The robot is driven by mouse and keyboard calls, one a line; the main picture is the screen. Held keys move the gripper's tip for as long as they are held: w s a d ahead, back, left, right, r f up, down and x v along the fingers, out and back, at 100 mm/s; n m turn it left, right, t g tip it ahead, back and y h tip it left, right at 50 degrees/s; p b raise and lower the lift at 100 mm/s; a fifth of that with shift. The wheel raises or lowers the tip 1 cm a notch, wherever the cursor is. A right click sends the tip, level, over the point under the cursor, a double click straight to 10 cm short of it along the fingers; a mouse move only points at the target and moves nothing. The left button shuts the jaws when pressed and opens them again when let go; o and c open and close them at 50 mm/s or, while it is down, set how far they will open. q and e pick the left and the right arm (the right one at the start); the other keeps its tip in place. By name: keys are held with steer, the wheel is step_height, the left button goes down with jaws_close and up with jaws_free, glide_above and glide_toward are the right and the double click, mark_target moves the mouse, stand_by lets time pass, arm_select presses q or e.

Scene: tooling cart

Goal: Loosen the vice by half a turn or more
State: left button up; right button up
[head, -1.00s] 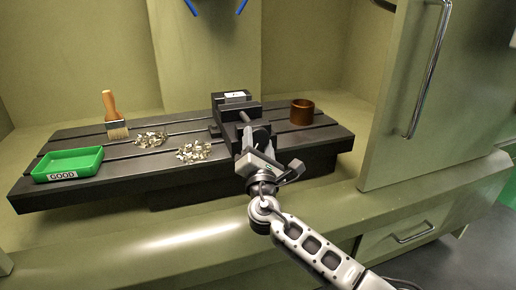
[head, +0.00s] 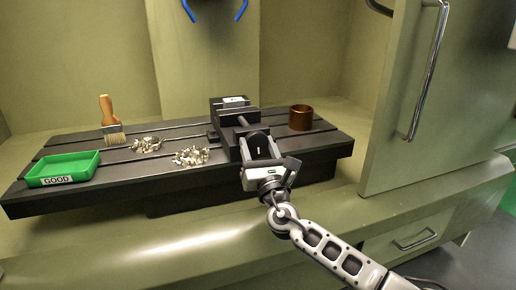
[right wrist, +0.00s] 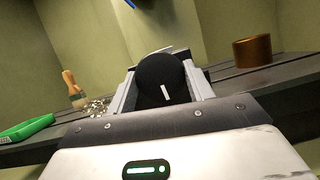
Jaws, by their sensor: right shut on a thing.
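The dark grey vice (head: 229,106) stands on the slotted table. Its round black knob (head: 257,143) faces front, and a short white mark shows on its face. The knob (right wrist: 160,76) also shows in the right wrist view, between my two fingers, with its white mark tilted slightly from upright. My right gripper (head: 260,147) is shut on the knob, one finger on each side; it also fills the lower part of the right wrist view (right wrist: 162,90). My left gripper is in neither view.
On the slotted table (head: 110,172) are a green tray labelled GOOD (head: 63,169), a brush (head: 111,120), two piles of metal chips (head: 191,156) and a brown ring (head: 301,117). A cabinet door with a metal handle (head: 427,75) stands at the right.

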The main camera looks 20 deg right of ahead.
stand_by(0.4)
steer(key=o, duration=1)
steer(key=shift+c, duration=0.2)
steer(key=shift+s, duration=0.1)
steer(key=shift+s+f, duration=0.25)
steer(key=b+v, duration=0.2)
steer(key=v, duration=1.3)
